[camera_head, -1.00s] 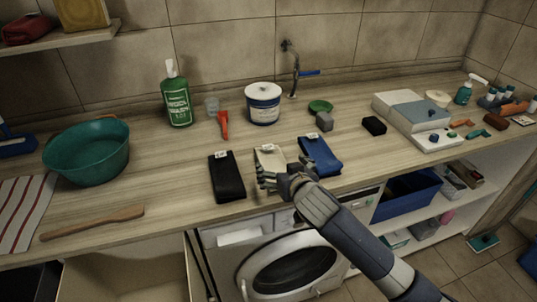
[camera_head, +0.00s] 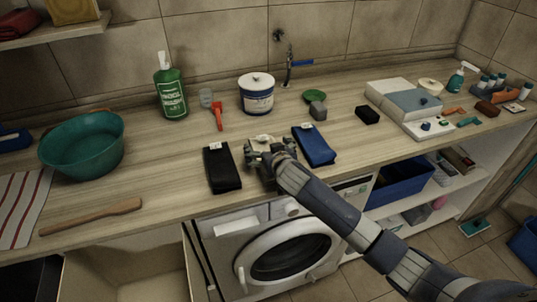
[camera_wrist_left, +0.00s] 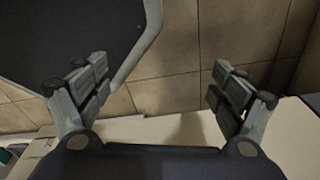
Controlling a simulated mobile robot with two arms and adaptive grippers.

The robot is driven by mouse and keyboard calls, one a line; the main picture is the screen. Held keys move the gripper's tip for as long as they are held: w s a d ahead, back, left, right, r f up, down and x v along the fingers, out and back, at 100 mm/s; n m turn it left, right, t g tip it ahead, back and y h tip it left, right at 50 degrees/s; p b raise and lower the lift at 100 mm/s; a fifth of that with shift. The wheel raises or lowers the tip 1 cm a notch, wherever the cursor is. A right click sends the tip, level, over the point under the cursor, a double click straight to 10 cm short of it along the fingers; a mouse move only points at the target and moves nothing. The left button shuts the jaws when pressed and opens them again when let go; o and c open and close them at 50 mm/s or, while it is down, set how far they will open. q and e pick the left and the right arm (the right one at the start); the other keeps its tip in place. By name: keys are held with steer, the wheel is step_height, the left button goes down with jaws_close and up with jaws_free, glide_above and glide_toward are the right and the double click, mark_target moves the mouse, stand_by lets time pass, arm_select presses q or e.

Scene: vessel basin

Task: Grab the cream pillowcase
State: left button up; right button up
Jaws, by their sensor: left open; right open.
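The cream pillowcase (camera_head: 262,139) lies folded near the counter's front edge, between a folded black cloth (camera_head: 222,167) and a folded blue cloth (camera_head: 314,145). Only its far end with a pale label shows; my right gripper hides the rest. My right gripper (camera_head: 266,153) is open over the pillowcase, its fingers spread to either side. I cannot tell whether they touch it. My left gripper (camera_wrist_left: 158,72) is open and empty in the left wrist view, facing floor tiles; it is outside the head view.
A washing machine (camera_head: 232,252) stands under the counter (camera_head: 170,190). A teal basin (camera_head: 83,145), a wooden stick (camera_head: 92,216) and a striped cloth (camera_head: 22,205) lie to the left. A green bottle (camera_head: 171,90) and a white-blue tub (camera_head: 257,94) stand behind.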

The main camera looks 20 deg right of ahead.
steer(key=shift+x, duration=0.85)
steer(key=shift+w+f, duration=0.1)
steer(key=shift+w, duration=0.05)
steer(key=shift+c, duration=0.3)
steer(key=c, duration=1.3)
arm_select(q)
steer(key=shift+s, duration=0.85)
arm_select(e)
steer(key=shift+o, duration=0.2)
arm_select(q)
steer(key=shift+w, duration=0.1)
